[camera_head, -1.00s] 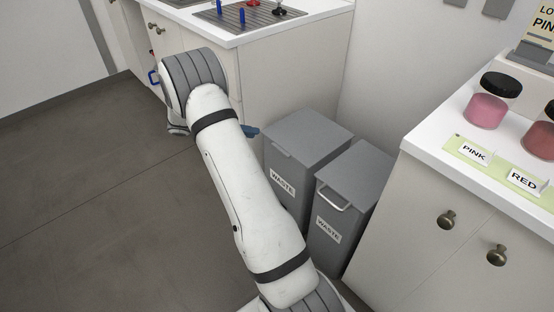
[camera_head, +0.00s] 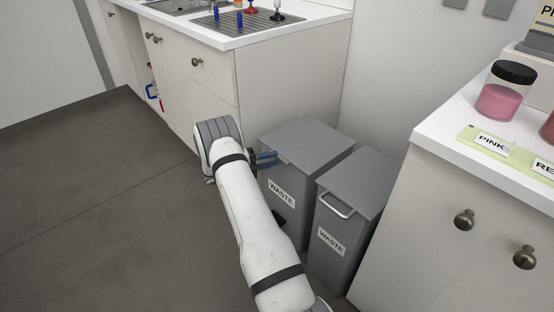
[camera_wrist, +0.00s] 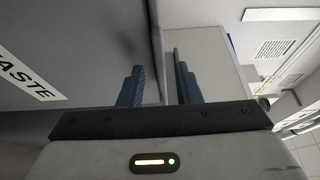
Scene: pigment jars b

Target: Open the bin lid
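Two grey bins marked WASTE stand side by side in the head view, the left bin (camera_head: 279,197) and the right bin (camera_head: 336,241). The left bin's lid (camera_head: 307,139) is down, and so is the right bin's lid (camera_head: 357,181). My gripper (camera_head: 266,159) is at the front upper edge of the left bin, with its blue fingers pointing at the lid's front. In the wrist view my gripper (camera_wrist: 160,88) has its fingers apart, with a grey bin edge beyond the gap. I cannot tell whether they touch the bin. The left bin's handle is hidden by the gripper.
A white cabinet with a sink counter (camera_head: 225,38) stands behind the left bin. Another white counter (camera_head: 443,134) with pigment jars (camera_head: 498,101) is close on the right. The grey floor (camera_head: 85,200) to the left is clear.

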